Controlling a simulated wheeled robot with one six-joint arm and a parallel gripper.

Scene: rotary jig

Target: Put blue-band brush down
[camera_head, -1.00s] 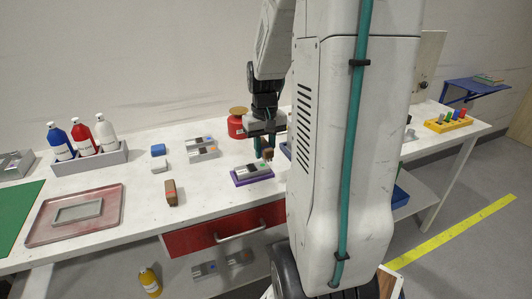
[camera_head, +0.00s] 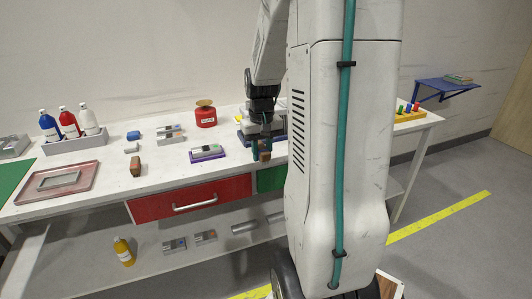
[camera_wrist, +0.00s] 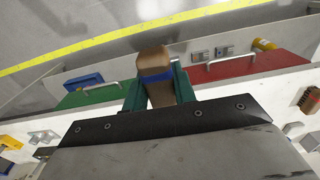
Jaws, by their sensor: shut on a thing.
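My gripper (camera_head: 261,148) is shut on the blue-band brush (camera_head: 265,155), a brown brush held in the air near the front edge of the workbench. The wrist view shows the brush (camera_wrist: 155,62) between my green fingers (camera_wrist: 160,92), with its blue band across the brown body. Its lower end points away from the gripper, and the drawer fronts and floor show behind it. In the head view the band is too small to make out.
Another brown brush (camera_head: 135,166) stands on the white workbench (camera_head: 100,190). Right of it is a grey block on a purple pad (camera_head: 208,156). A red canister (camera_head: 205,117) and a bottle rack (camera_head: 75,143) stand behind. Red (camera_head: 190,200) and green (camera_head: 270,178) drawers are below.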

